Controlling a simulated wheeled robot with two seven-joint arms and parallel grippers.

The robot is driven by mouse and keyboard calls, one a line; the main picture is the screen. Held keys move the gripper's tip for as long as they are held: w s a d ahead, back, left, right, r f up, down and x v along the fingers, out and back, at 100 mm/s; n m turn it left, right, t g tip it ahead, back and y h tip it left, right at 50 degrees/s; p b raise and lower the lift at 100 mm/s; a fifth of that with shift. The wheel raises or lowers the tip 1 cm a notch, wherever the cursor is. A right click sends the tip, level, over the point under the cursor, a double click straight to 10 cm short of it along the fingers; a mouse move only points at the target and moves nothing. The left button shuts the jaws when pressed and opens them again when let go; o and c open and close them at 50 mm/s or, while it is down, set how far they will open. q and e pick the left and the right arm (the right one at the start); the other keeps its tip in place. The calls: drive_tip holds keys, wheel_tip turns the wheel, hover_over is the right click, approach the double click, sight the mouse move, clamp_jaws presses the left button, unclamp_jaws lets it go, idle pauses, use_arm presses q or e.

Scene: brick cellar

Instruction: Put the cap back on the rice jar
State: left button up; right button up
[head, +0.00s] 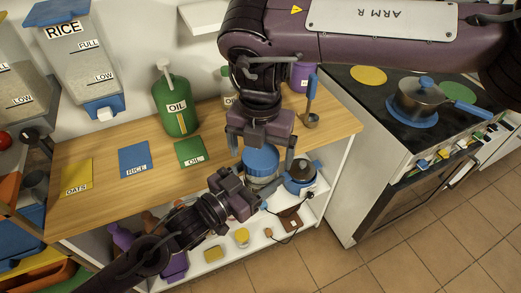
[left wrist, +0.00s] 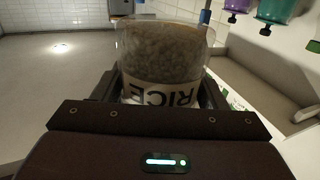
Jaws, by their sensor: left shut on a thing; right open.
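The rice jar is clear and full of pale grains; its RICE label reads upside down in the left wrist view (left wrist: 165,45). In the head view, the jar body (head: 262,183) shows just under a ribbed blue cap (head: 262,160). The cap appears over the jar's mouth; I cannot tell whether it is seated. My left gripper (head: 250,194) is shut on the jar, with a finger on each side. My right gripper (head: 262,152) is open, pointing down, its fingers on either side of the cap. The cap does not show in the left wrist view.
The wooden counter (head: 90,198) holds yellow, blue RICE (head: 135,160) and green mats, and a green oil jug (head: 175,105). The stove (head: 400,140) is farther right. A rice dispenser (head: 85,55) hangs at left.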

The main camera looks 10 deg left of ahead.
wheel_tip(320, 180, up, 12)
drive_tip(key=shift+f, duration=0.15)
drive_tip(key=shift+a, duration=0.1)
idle(0.6)
